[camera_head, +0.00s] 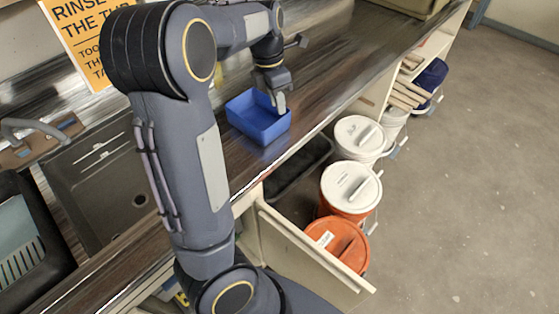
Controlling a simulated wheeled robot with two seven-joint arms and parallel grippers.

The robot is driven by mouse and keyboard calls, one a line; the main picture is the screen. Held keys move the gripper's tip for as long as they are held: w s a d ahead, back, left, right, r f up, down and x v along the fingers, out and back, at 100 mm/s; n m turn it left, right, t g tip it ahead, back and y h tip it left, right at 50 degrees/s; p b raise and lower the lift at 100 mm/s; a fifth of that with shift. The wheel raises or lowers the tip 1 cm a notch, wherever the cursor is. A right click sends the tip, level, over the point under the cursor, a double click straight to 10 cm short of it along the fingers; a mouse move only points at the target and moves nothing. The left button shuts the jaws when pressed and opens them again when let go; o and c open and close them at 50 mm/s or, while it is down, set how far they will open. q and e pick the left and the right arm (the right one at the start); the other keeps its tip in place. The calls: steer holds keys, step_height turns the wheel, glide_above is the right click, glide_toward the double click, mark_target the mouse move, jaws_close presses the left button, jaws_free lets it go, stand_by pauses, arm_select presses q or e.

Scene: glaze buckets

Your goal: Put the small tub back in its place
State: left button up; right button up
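The small blue tub (256,122) is at the counter's front edge, right of the sink. It is an open-topped rectangular box, upright, and looks empty. I cannot tell whether its base touches the counter. My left gripper (280,101) points down at the tub's far right rim, with a pale finger over the wall there. The other finger is hidden, so I cannot tell whether it grips the rim. My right gripper is out of view.
The counter (330,65) is clear behind the tub. A sink (105,190) and a dark dish rack (30,240) lie left. Below the counter stand lidded white buckets (358,137), an orange bucket (342,242) and a dark bin (300,168). Open floor lies right.

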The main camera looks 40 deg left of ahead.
arm_select(q)
steer(key=s+d+m+t+h, duration=0.1)
steer(key=s+d+m+t, duration=0.1)
steer(key=s+d+m, duration=0.6)
steer(key=s+d+m+t+h, duration=0.1)
steer(key=s+d+m, duration=0.8)
steer(key=m, duration=1.2)
steer(key=s+t, duration=0.1)
steer(key=s, duration=0.3)
steer(key=shift+d+t, duration=0.15)
steer(key=shift+t, duration=0.25)
steer(key=shift+o, duration=0.4)
steer(key=shift+f, duration=0.1)
